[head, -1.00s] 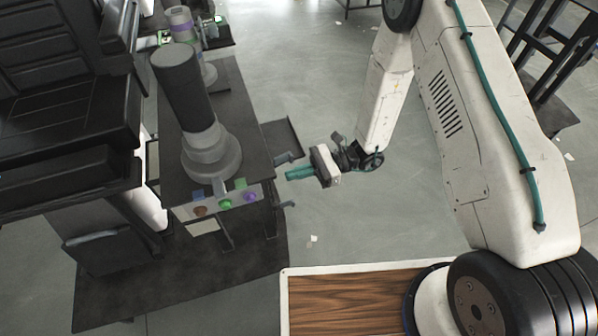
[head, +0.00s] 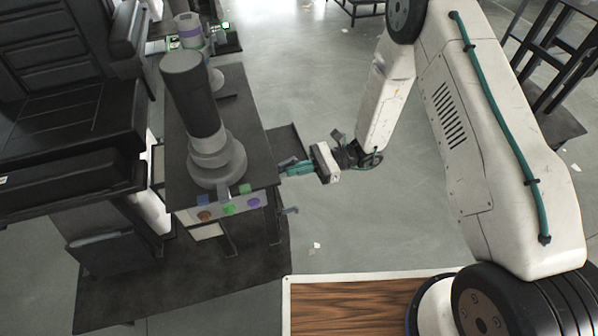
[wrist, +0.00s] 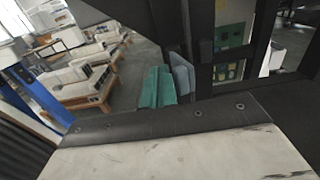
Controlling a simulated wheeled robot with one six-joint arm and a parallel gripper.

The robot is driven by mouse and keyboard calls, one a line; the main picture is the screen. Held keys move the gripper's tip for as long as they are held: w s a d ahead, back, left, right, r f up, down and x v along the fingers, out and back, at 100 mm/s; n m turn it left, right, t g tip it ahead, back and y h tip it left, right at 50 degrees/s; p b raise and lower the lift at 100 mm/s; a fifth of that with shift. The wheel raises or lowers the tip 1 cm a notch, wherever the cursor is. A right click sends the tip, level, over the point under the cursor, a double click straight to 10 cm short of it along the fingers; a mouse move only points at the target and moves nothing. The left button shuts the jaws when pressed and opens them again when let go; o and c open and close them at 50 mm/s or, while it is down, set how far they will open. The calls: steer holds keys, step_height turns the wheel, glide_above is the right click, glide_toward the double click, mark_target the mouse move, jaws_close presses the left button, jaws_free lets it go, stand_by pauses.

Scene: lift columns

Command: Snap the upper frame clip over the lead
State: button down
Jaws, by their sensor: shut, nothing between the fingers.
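My gripper (head: 296,168) has teal fingers, which are together and empty. It is at the right side of the dark lift-column frame (head: 270,190). In the wrist view the teal fingers (wrist: 158,88) stand just left of a grey-blue flap (wrist: 183,75), which looks like the upper frame clip, beside a dark upright. I cannot tell whether they touch. In the head view the fingers overlap that upper clip and mostly hide it. A lower grey clip (head: 290,211) sticks out from the frame below my gripper. I cannot make out the lead in either view.
A grey lift column (head: 195,105) stands on the dark bench. Coloured plugs (head: 229,208) line a panel at its front. A dark shelf (head: 287,142) lies just behind my fingers. A black padded seat (head: 60,120) is at the left. Floor right of the frame is open.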

steer(key=shift+w+a, duration=0.15)
steer(key=shift+w, duration=0.35)
steer(key=shift+w+a, duration=0.15)
steer(key=shift+w, duration=0.35)
steer(key=v, duration=0.4)
steer(key=shift+d, duration=0.3)
steer(key=shift+w, duration=0.1)
steer(key=shift+w+a, duration=0.2)
steer(key=shift+w, duration=0.4)
steer(key=shift+w+a, duration=0.2)
steer(key=shift+w, duration=0.45)
steer(key=shift+a, duration=0.15)
